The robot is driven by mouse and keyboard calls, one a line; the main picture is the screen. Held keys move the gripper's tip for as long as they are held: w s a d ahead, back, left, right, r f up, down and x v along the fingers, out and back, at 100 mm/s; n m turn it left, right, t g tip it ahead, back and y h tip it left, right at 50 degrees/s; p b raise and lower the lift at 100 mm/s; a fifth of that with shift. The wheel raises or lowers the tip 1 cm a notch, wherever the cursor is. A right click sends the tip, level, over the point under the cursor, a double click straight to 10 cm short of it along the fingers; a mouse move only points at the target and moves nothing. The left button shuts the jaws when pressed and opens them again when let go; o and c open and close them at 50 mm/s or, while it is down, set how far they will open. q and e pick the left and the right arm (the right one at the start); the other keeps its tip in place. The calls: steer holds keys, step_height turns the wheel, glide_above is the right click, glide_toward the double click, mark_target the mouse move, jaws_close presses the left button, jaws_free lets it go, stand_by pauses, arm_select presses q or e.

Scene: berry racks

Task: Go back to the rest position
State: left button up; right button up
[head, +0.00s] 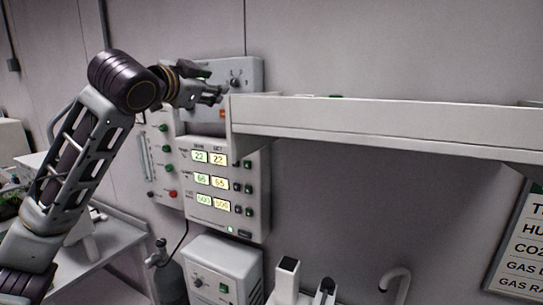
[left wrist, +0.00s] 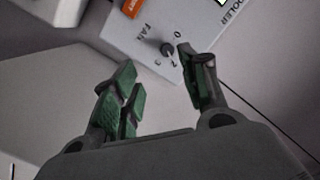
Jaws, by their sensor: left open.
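My left arm reaches up from the left in the head view. My left gripper (head: 213,87) is in front of the upper part of the grey cooler box (head: 252,72), just left of its black fan knob (head: 235,82). In the left wrist view my left gripper (left wrist: 158,70) is open, its green-padded fingers spread apart with nothing between them. The fan knob (left wrist: 168,48) shows just beyond the fingertips, with a gap visible; its pointer is near the 2 mark. My right gripper is in neither view.
A long white shelf (head: 380,115) juts out to the right, close to the gripper. Below is a control panel (head: 255,190) with lit displays. A smaller white box (head: 213,255) stands lower. A bench (head: 100,250) is at left, a sign (head: 520,250) at right.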

arm_select(q)
steer(key=s+d+f+n+g, duration=0.1)
steer(key=f+g, duration=0.1)
steer(key=f, duration=1.2)
steer(key=s+d+f+n+g+y, duration=0.1)
steer(key=f+g, duration=0.1)
steer(key=f, duration=1.2)
steer(key=s+d+f+n+g, duration=0.1)
steer(key=f+n+g, duration=0.1)
steer(key=f, duration=1.2)
steer(key=s+a+f+n+g+y, duration=0.2)
steer(key=s+a+f+g, duration=0.2)
steer(key=s+f, duration=0.95)
steer(key=s+a+f+n+g+y, duration=0.1)
steer(key=s+a+f+n+g, duration=0.25)
steer(key=s+f, duration=1.05)
steer(key=s+f+g+b, duration=0.1)
steer(key=s+f, duration=0.2)
steer(key=f, duration=3)
steer(key=s+a+f, duration=0.2)
steer(key=s+f, duration=0.8)
steer(key=s, duration=0.1)
steer(key=s+a+f+m+g+b, duration=0.1)
steer(key=s+a+f, duration=0.1)
steer(key=s+f, duration=0.9)
steer(key=shift+s+f+y, duration=0.15)
steer(key=shift+s+y, duration=0.15)
steer(key=shift+s, duration=0.15)
steer(key=shift+g, duration=0.25)
